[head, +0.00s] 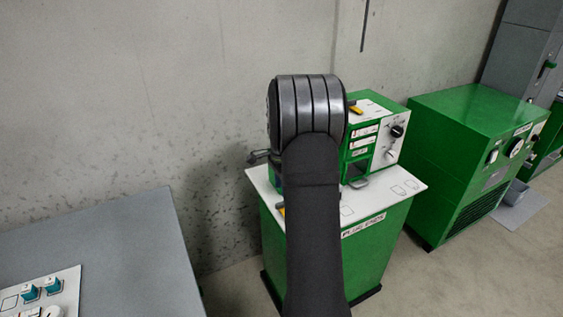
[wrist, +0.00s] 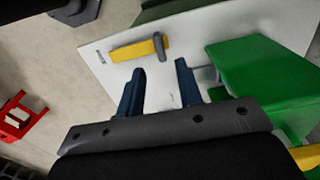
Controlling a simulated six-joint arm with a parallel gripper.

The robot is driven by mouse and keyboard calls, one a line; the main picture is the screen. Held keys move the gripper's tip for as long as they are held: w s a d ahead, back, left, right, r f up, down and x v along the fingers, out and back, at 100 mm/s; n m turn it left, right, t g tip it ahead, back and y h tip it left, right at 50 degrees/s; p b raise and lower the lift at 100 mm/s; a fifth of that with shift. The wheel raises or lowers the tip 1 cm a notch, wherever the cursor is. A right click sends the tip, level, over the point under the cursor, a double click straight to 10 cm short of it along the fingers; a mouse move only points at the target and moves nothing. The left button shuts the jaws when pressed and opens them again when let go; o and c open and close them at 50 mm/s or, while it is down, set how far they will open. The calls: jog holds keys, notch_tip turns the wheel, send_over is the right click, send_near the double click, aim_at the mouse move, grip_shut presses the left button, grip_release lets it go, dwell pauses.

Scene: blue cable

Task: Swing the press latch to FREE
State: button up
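A yellow bar with a grey upright peg at one end, which looks like the latch (wrist: 136,50), lies on a white top (wrist: 92,48) in the wrist view. Small dark lettering beside it is too small to read. My gripper (wrist: 160,80) has its two blue fingers apart, with nothing between them. The fingertips are near the bar's peg end, and I cannot tell whether they touch anything. In the head view my arm hides the gripper and most of the latch; a bit of yellow (head: 282,211) shows beside the arm on the white top.
A green unit (head: 358,150) with knobs and another yellow piece (head: 355,109) stands on the white-topped green cabinet (head: 385,245). It appears as a green block (wrist: 258,60) right of my fingers. A second green machine (head: 455,150) stands right, a grey table (head: 110,240) left.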

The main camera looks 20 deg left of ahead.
notch_tip(320, 180, up, 11)
jog(key=shift+f, duration=0.1)
dwell(0.5)
notch_tip(320, 180, down, 18)
jog(key=shift+r, duration=0.3)
dwell(0.3)
jog(key=shift+r, duration=0.1)
